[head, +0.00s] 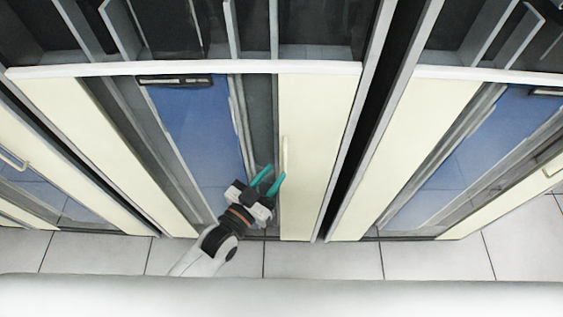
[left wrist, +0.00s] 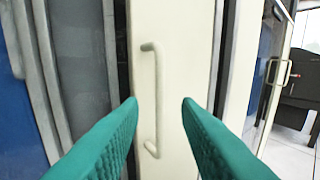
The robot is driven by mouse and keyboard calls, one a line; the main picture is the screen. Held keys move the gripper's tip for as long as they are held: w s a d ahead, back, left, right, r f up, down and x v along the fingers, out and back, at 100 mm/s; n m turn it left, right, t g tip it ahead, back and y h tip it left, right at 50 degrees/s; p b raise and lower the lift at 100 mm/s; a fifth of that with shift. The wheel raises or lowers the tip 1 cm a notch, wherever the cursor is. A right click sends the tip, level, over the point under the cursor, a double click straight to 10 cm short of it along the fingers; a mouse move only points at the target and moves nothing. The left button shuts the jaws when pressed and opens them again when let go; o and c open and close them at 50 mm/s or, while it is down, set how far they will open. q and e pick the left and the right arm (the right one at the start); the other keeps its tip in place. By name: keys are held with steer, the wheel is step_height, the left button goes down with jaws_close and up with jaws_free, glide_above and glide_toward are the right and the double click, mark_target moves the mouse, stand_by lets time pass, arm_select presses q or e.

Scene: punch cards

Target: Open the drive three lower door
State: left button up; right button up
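The lower door in front of me is a cream panel (head: 312,135) with a blue pane (head: 203,130) and grey strips to its left. A thin cream vertical bar handle (head: 285,155) stands on the panel near its left edge. My left gripper (head: 268,181), with teal fingers, is open just below and left of the handle in the head view. In the left wrist view the handle (left wrist: 152,100) shows between the two open fingers (left wrist: 160,108), beyond their tips, with nothing held. The door looks shut. My right gripper is not in view.
Another cabinet with a cream panel (head: 410,150) stands to the right, past a dark gap (head: 365,125). A further cabinet with a handle (head: 14,160) is at the left. Pale floor tiles (head: 330,262) in front are clear.

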arm_select(q)
steer(key=shift+x, duration=2.05)
steer(key=shift+c, duration=0.5)
jaws_close()
